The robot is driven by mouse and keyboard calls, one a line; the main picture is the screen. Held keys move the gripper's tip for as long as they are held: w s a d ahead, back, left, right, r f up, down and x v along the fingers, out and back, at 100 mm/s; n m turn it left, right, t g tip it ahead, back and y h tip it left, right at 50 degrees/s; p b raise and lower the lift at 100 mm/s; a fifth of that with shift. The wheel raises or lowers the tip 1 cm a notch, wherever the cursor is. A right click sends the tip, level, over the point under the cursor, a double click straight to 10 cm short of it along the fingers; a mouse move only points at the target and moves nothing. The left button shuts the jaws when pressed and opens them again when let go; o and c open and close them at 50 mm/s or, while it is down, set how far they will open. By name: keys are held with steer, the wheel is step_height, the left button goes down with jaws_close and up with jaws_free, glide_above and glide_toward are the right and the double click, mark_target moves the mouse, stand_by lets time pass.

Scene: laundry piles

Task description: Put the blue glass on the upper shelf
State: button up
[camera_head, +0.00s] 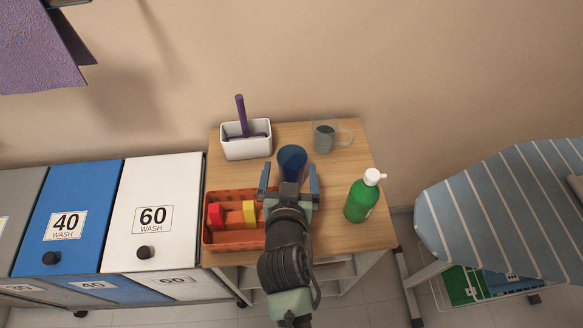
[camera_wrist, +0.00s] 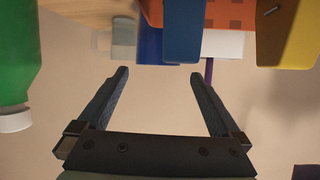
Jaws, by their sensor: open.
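The blue glass (camera_head: 292,159) stands upright on the wooden top of a small cart (camera_head: 350,185). My gripper (camera_head: 289,168) is open, with its two fingers pointing toward the glass from the near side. In the head view the lower part of the glass appears between the fingers, but I cannot tell whether it is within their reach. In the wrist view the dark blue shape (camera_wrist: 149,46) beyond the open fingers (camera_wrist: 159,73) looks like the glass, partly covered by a brighter blue block (camera_wrist: 185,28). White shelves (camera_head: 340,272) show under the cart top, partly hidden by my arm.
An orange crate (camera_head: 232,239) with red and yellow pieces is left of my gripper. A green pump bottle (camera_head: 361,203) stands right. A white holder (camera_head: 246,149) with a purple stick and a clear mug (camera_head: 324,138) are behind. Laundry bins (camera_head: 152,212) and a striped ironing board (camera_head: 500,205) flank the cart.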

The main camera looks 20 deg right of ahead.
mark_target(292, 151)
steer(key=shift+p+x, duration=0.3)
steer(key=shift+x, duration=2.8)
steer(key=shift+s+d+f, duration=0.1)
jaws_close()
